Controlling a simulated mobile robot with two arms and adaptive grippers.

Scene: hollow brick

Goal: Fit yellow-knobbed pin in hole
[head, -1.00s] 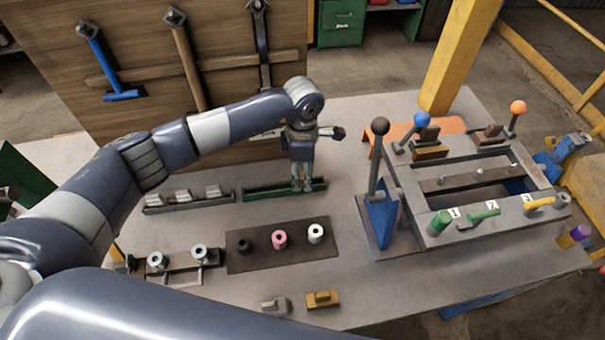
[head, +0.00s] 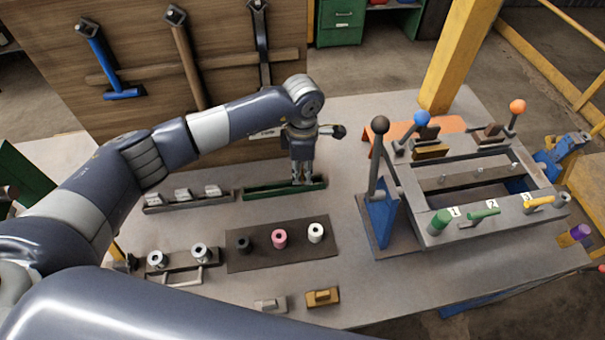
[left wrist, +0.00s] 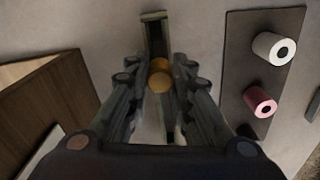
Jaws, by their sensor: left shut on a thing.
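My left gripper (head: 302,180) points down over the narrow green tray (head: 255,192) near the board. In the left wrist view the gripper (left wrist: 159,95) is shut on the yellow-knobbed pin; its round yellow knob (left wrist: 160,82) shows between the fingers. A second yellow rounded shape shows just beyond it; I cannot tell if it is a separate knob. The green tray (left wrist: 153,30) runs below the fingers. The pin's shaft is hidden. Which hole takes the pin is not clear. My right gripper is not in view.
A grey frame machine (head: 450,232) with ball-topped levers and numbered handles stands at the right. A dark mat (head: 265,258) with black, pink and white rollers lies in front of the tray. Grey and tan blocks lie near the front edge. Clear tabletop separates mat and machine.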

